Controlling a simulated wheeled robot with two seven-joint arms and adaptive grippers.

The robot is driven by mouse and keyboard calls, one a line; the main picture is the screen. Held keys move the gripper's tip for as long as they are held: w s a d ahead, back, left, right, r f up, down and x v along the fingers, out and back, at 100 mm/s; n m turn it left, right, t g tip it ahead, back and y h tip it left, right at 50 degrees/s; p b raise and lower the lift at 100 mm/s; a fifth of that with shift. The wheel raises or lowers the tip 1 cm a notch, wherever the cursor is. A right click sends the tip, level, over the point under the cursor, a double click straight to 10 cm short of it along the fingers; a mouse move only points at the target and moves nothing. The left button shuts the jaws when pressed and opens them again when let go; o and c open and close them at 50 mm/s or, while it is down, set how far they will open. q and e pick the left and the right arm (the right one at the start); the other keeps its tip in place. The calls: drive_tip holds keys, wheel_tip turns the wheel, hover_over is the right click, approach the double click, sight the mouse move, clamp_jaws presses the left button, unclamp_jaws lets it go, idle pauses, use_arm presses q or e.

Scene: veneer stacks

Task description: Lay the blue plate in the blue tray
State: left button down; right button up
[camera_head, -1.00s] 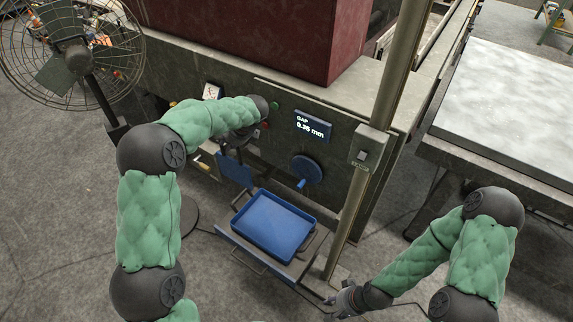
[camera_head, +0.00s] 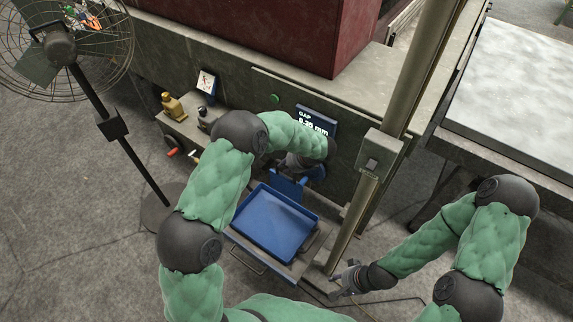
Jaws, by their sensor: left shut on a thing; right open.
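The blue tray (camera_head: 272,228) sits on a dark stand in front of the machine, with its inside empty. My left gripper (camera_head: 298,168) is shut on the blue plate (camera_head: 287,185) and holds it just behind the tray's back edge. The plate looks tilted up and is apart from the tray's floor; whether it touches the rim I cannot tell. My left wrist hides part of the gripper and the plate's upper part. My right gripper (camera_head: 340,284) is open and empty, low to the right of the tray near the post's foot.
A metal post (camera_head: 352,215) stands right of the tray. The machine front with a gap display (camera_head: 316,121) is behind it. A fan (camera_head: 62,55) stands at the left, near a ledge with a brass bottle (camera_head: 174,106). A pale-topped table (camera_head: 520,95) is at the right.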

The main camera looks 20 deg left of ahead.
sight(290, 182)
use_arm(q)
drive_tip(key=shift+f+b, duration=4)
drive_tip(key=shift+f, duration=1.7)
drive_tip(key=shift+s+a+f, duration=0.1)
drive_tip(key=shift+s+a, duration=0.2)
drive_tip(key=shift+s, duration=0.6)
drive_tip(key=shift+s+a+f, duration=0.15)
drive_tip(key=shift+s+a, duration=0.15)
drive_tip(key=shift+s, duration=0.55)
drive_tip(key=shift+s+a+f, duration=0.1)
drive_tip(key=shift+s+a, duration=0.2)
drive_tip(key=shift+s, duration=0.6)
